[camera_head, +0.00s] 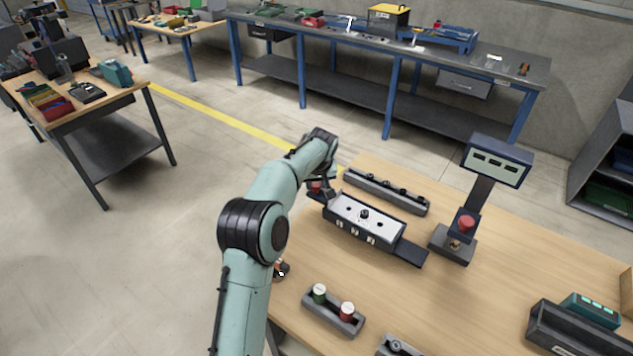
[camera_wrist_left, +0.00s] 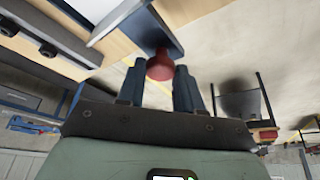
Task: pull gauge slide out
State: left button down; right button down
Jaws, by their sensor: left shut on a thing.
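The gauge (camera_head: 375,220) is a dark blue block with a pale top and a black knob, on the wooden table. Its slide ends at the far left in a red knob (camera_head: 315,186). My left gripper (camera_head: 323,191) is at that end, mostly hidden by its own wrist. In the left wrist view, the red knob (camera_wrist_left: 160,66) sits between the two fingers, and a dark blue plate of the slide (camera_wrist_left: 150,28) shows behind it. The left gripper is shut on the knob. A flat dark plate (camera_head: 412,254) sticks out at the gauge's right end. My right gripper is not in view.
A dark rail (camera_head: 386,190) lies behind the gauge. A display stand (camera_head: 481,192) with a red button stands to the right. A holder (camera_head: 333,317) with green and red capped pieces is in front. Floor beyond the table's left edge is clear.

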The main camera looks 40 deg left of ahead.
pick_arm(q)
jog(key=shift+a+r, duration=0.1)
jog(key=shift+a, duration=0.2)
jog(key=c, duration=0.8)
grip_release()
jog(key=shift+o, duration=0.2)
jog(key=shift+s+d+r, duration=0.1)
jog(key=shift+d+r, duration=0.1)
jog(key=shift+r, duration=0.15)
jog(key=v, duration=1.2)
jog(key=shift+r, duration=0.2)
jog(key=shift+s, duration=0.1)
